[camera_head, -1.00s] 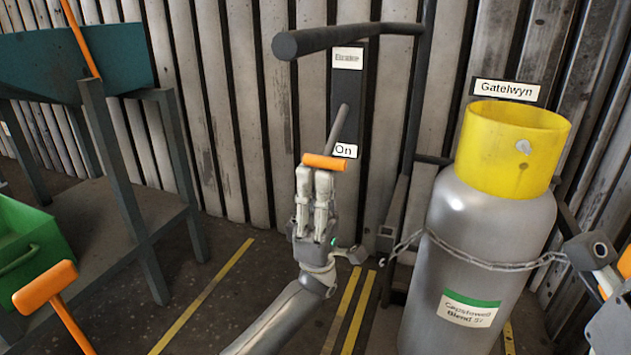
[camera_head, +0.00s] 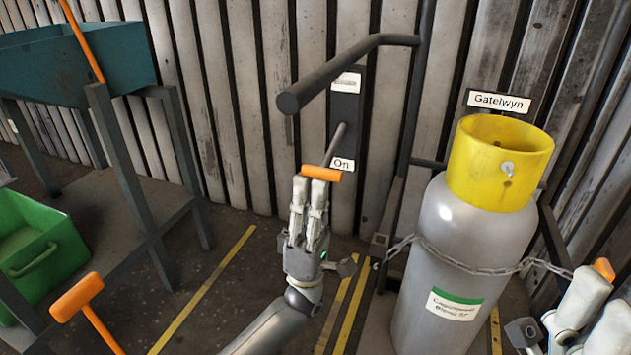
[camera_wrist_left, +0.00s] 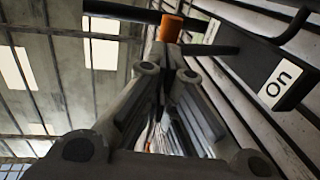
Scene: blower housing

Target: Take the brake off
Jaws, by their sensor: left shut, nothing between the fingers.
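The brake lever is a grey rod with an orange handle (camera_head: 322,173) on a dark wall plate (camera_head: 345,110). The lever points down, and its handle is beside the label reading "On" (camera_head: 342,164). My left gripper (camera_head: 309,183) points up with its fingers together, its tips at the orange handle's lower edge. In the left wrist view the handle (camera_wrist_left: 171,27) is just beyond the fingertips, not between them. Whether they touch cannot be told. My right gripper (camera_head: 605,290) is at the lower right, partly cut off by the frame; its jaw state is unclear.
A grey gas cylinder (camera_head: 440,260) with a yellow collar (camera_head: 500,160) stands chained on the right. A dark bent bar (camera_head: 340,65) juts out above the lever. A green bin (camera_head: 40,250), a teal trough (camera_head: 60,60) and another orange handle (camera_head: 76,297) are on the left.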

